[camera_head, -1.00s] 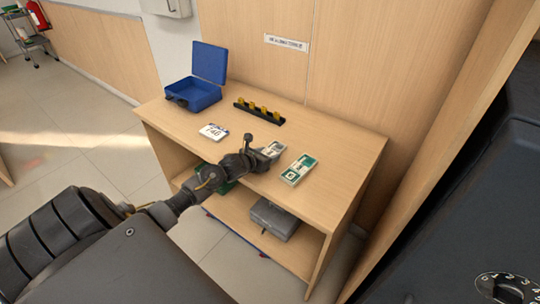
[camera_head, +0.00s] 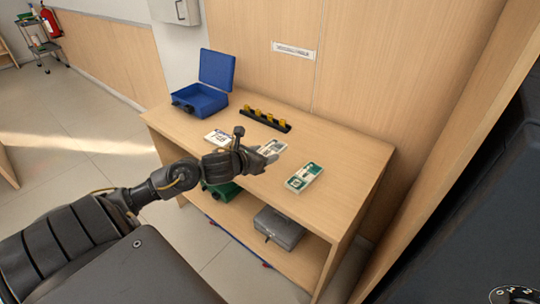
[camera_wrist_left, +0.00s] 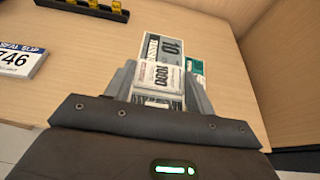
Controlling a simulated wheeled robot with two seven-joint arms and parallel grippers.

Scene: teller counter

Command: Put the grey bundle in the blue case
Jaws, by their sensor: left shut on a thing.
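The grey bundle (camera_head: 272,147) is a banded stack of notes near the front of the wooden counter. It also shows in the left wrist view (camera_wrist_left: 160,82), between the two fingers. My left gripper (camera_head: 262,158) is shut on its near end. I cannot tell whether the bundle is clear of the counter top. The blue case (camera_head: 201,98) stands at the back left of the counter with its lid open and upright. It is empty as far as I can see, and well left of and behind my gripper. My right gripper is not in view.
A green bundle (camera_head: 304,176) lies right of the grey one. A numbered slip pad (camera_head: 216,137) lies left of my gripper. A black rack with yellow pieces (camera_head: 266,120) stands behind. A grey box (camera_head: 280,226) and a green item (camera_head: 222,190) are on the lower shelf.

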